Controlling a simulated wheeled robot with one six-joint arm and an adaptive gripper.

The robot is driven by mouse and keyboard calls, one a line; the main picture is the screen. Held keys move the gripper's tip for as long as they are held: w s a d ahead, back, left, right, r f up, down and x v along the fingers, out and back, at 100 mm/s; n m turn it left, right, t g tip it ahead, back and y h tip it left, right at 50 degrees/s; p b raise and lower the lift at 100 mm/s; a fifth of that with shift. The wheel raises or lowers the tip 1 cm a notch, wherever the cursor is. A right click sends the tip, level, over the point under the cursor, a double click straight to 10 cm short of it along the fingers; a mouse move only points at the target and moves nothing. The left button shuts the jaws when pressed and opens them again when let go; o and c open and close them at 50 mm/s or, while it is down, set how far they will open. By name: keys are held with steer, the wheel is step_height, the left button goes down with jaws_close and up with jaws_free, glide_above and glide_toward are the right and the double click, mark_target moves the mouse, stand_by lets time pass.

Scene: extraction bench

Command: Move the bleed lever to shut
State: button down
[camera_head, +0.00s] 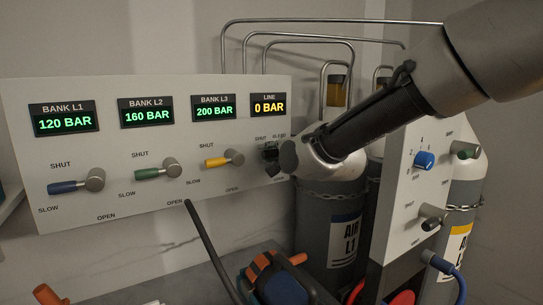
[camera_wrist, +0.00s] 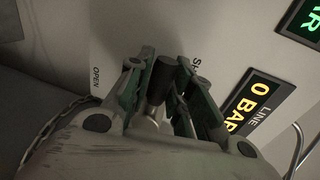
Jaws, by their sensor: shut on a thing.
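The bleed lever sits at the right end of the white panel (camera_head: 120,215), below the LINE display (camera_head: 269,105), which reads 0 BAR. My gripper (camera_head: 271,157) is at this lever and covers most of it in the head view. In the wrist view my gripper (camera_wrist: 166,82) has its fingers on both sides of a dark cylindrical part of the bleed lever (camera_wrist: 160,82), shut on it. SHUT and OPEN labels show on either side there. The lever's exact angle is hidden by the fingers.
Blue (camera_head: 76,186), green (camera_head: 155,172) and yellow (camera_head: 222,160) levers lie left on the same panel. Grey cylinders (camera_head: 330,215) stand behind my arm. A second panel (camera_head: 405,200) with a blue knob (camera_head: 424,160) is at right. Hoses and orange-handled items lie below.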

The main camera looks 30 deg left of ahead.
steer(key=shift+r, duration=0.1)
steer(key=c, duration=1.3)
jaws_free()
steer(key=shift+o, duration=0.2)
steer(key=v, duration=1.2)
steer(key=shift+d, duration=0.1)
